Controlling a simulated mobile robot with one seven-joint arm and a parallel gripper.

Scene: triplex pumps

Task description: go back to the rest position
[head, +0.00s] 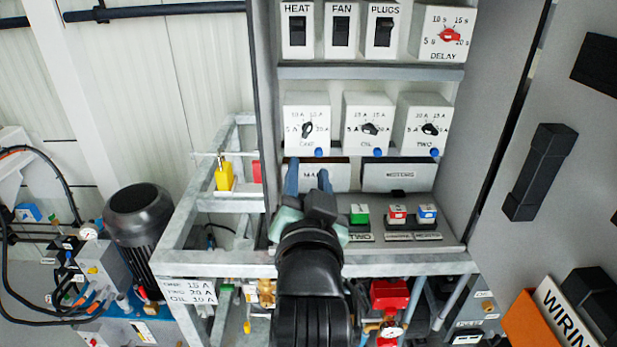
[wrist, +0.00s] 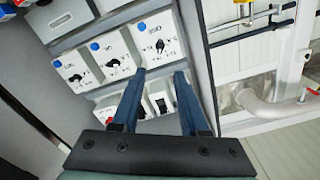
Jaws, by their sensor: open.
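My gripper (head: 308,178) is in front of the lower part of the control cabinet, with its two blue fingers pointing up toward the panel. In the wrist view my gripper (wrist: 160,78) shows its fingers spread apart with nothing between them. The fingers appear apart from the dial boxes, though the exact gap is hard to tell. The left dial box (head: 307,115), the OIL dial box (head: 369,118) and the right dial box (head: 427,118) sit in a row above the gripper. My arm hides part of the lower shelf and the label behind it.
A green button (head: 359,214), a red one (head: 397,214) and a blue one (head: 427,213) stand right of my gripper. HEAT (head: 297,30), FAN and PLUGS switches and a DELAY dial (head: 443,33) are above. A galvanized frame rail (head: 215,264) runs below. The open cabinet door (head: 560,150) bounds the right side.

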